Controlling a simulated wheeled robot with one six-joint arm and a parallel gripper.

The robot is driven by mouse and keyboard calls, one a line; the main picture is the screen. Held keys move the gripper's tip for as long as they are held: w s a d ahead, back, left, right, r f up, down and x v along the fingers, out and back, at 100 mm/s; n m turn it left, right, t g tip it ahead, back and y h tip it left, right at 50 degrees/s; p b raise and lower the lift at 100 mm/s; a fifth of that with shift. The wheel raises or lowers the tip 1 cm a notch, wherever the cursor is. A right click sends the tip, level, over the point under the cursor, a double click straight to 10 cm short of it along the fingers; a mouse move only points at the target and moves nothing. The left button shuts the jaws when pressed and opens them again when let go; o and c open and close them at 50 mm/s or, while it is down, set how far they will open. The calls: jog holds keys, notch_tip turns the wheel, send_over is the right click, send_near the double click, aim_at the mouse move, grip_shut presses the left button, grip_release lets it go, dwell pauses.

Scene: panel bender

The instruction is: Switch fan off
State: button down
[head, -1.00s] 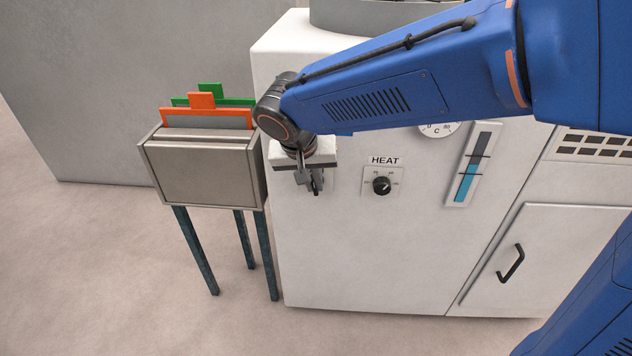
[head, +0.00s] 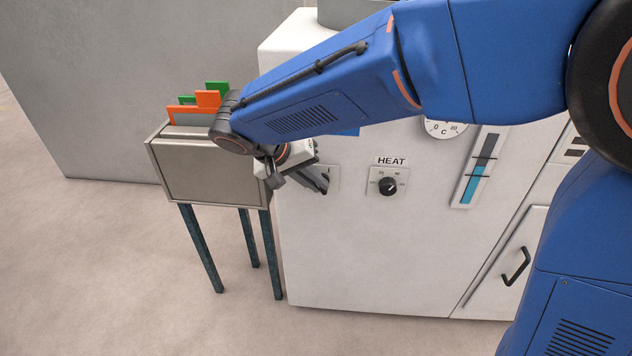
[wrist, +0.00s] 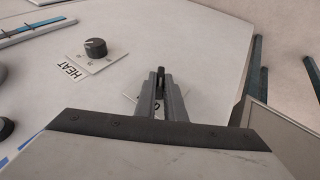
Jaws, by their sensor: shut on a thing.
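The fan switch is a small dark lever (wrist: 161,74) on a pale plate (head: 334,176) on the white machine's front, left of the HEAT knob. An "I" shows on the plate in the head view and a round mark between my fingers in the wrist view. My gripper (head: 322,184) is shut on the lever, with one finger on each side of it; it also shows in the wrist view (wrist: 161,82). My fingers and wrist hide much of the plate, and its label is not visible.
The HEAT knob (head: 387,186) is close by on the right. A blue level gauge (head: 476,172) and a door handle (head: 515,266) are farther right. A grey bin of orange and green folders (head: 210,175) stands on legs just left of my wrist.

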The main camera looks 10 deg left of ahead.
jog(key=c, duration=1.8)
grip_release()
jog(key=shift+c, duration=0.2)
jog(key=v, duration=1.7)
jog(key=shift+r, duration=0.2)
jog(key=shift+s, duration=0.1)
